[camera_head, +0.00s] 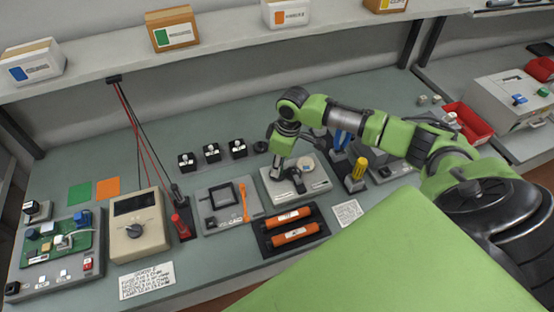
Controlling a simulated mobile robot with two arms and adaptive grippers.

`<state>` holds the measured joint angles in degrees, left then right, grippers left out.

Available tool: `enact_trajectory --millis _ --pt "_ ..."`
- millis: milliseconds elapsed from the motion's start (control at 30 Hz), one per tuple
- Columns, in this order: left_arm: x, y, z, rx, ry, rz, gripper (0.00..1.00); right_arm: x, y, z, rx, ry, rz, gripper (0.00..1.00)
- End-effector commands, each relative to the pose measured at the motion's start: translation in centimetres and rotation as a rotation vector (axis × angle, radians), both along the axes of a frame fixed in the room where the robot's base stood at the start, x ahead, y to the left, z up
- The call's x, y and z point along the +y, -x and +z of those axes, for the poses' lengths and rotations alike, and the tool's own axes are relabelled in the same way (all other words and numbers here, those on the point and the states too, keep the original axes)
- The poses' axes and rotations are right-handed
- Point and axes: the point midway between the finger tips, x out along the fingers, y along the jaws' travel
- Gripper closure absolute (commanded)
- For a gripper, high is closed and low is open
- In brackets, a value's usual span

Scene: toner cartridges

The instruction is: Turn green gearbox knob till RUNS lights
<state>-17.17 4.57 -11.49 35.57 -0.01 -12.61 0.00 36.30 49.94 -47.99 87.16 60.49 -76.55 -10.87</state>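My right gripper (278,174), on the arm coming in from the right, points down over the left part of a grey unit (312,190) at mid-bench. Its fingertips are small here, so I cannot tell whether they are open or touching the unit. The unit carries a black knob-like part (299,184) just right of the fingertips and a round beige disc (306,163). I cannot make out a green gearbox knob or a RUNS lamp for certain, and no lit lamp is seen. My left gripper is not in view.
A tray with orange cartridges (291,226) lies in front of the unit. A yellow-handled tool (360,169) stands to its right. A beige meter (140,244) and a green circuit board (62,245) are at left. A shelf with boxes (172,30) runs above.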

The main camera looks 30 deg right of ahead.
Motion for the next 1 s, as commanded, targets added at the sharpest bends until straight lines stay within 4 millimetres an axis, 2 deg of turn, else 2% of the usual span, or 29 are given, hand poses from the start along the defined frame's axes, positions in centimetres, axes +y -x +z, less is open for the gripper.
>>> enact_trajectory --millis 1000 --pt "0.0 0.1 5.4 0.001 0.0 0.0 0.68 0.1 0.0 0.3 0.0 -0.001 -0.363 0.89"
